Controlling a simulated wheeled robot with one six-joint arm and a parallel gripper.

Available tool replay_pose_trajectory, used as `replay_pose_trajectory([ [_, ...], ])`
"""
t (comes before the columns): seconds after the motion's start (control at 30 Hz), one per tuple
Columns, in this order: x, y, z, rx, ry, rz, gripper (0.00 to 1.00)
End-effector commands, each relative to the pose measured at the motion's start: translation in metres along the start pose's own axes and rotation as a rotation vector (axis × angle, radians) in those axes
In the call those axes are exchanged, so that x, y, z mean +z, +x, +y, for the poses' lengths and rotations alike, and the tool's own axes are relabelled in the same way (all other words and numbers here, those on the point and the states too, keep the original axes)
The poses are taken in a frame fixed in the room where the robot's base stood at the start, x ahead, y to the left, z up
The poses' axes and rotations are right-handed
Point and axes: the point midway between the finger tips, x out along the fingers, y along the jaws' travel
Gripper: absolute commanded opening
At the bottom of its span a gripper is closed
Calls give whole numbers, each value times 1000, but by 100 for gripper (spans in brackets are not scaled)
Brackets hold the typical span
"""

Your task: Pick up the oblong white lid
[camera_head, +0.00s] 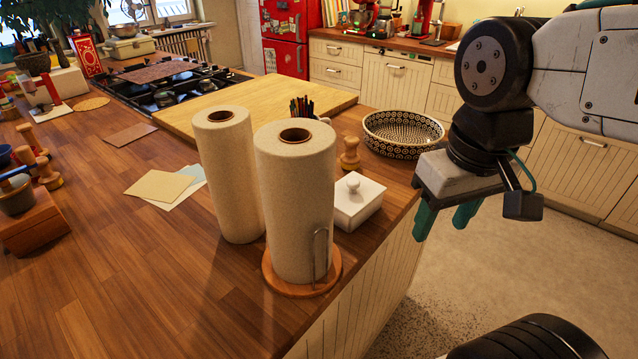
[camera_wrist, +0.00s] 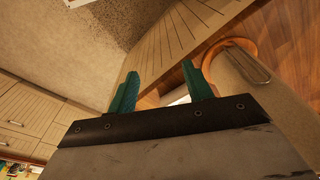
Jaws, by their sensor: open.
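The oblong white lid (camera_head: 366,188) has a small round knob and sits on a white box (camera_head: 358,211) near the counter's right edge, behind the front paper towel roll. My gripper (camera_head: 445,218) is open and empty, with green fingers pointing down, right of the box and beyond the counter edge. In the wrist view my gripper (camera_wrist: 160,84) shows both fingers apart. A small white patch shows between and behind them, low by the right finger; I cannot tell whether it is lid or box. Most of it is hidden.
Two paper towel rolls stand left of the box, the front one (camera_head: 293,210) on a round wooden holder (camera_head: 275,285). A patterned bowl (camera_head: 403,135) and wooden stamp (camera_head: 349,154) stand behind. A cutting board (camera_head: 240,107) lies further back. Open floor (camera_head: 500,270) is to the right.

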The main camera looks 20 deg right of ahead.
Motion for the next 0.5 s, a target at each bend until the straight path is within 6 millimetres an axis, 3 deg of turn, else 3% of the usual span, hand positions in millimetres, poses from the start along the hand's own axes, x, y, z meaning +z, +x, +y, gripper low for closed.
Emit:
replay_pose_trajectory([
  [0.17,-33,-8,2,6,-100,-36,51],
  [0.5,-147,-2,-22,10,-488,-141,51],
])
